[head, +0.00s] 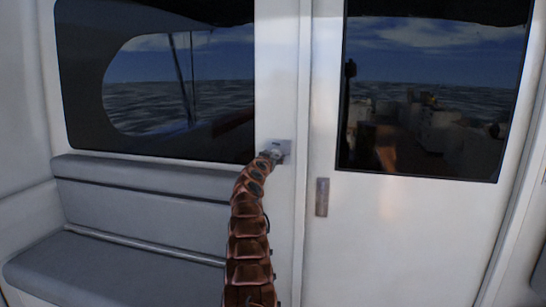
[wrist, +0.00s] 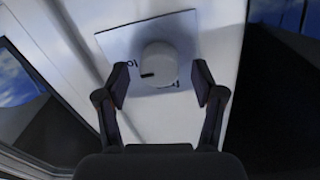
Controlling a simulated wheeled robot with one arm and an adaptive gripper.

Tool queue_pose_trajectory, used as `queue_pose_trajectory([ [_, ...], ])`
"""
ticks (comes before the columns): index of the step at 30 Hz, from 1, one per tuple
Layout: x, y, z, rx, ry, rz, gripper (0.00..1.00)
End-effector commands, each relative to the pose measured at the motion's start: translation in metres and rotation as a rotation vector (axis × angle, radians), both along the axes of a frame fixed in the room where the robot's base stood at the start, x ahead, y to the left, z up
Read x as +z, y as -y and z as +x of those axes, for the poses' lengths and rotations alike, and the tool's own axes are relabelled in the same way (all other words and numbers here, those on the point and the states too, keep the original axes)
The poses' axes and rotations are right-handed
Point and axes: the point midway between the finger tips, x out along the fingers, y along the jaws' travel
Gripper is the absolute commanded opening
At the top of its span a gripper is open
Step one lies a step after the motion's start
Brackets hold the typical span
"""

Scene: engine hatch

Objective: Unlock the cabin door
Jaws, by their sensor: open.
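The white cabin door (head: 400,225) with a dark window fills the right of the head view. In the wrist view a round white knob (wrist: 158,62) sits on a pale square plate (wrist: 122,42) with dark markings. A dark line on the knob points to the left. My gripper (wrist: 162,84) is open, with one finger on each side of the knob, apart from it as far as I can tell. In the head view my arm reaches up to the plate (head: 284,147) on the post left of the door, and its end hides the knob.
A metal recessed handle (head: 322,197) is on the door's left edge. A grey padded bench (head: 120,265) stands at the left, below a large dark window (head: 155,80). The space in front of the door looks clear.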

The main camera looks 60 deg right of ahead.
Motion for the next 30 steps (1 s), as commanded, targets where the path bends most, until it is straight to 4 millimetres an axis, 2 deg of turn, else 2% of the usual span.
queue_pose_trajectory([
  [4,0.0,0.0001,-0.0004,0.0,0.0,0.0,0.68],
  [21,0.0002,0.0003,-0.0005,0.0,0.0,-0.001,0.09],
  [30,0.0003,0.0003,-0.0006,0.0,-0.033,-0.013,0.08],
])
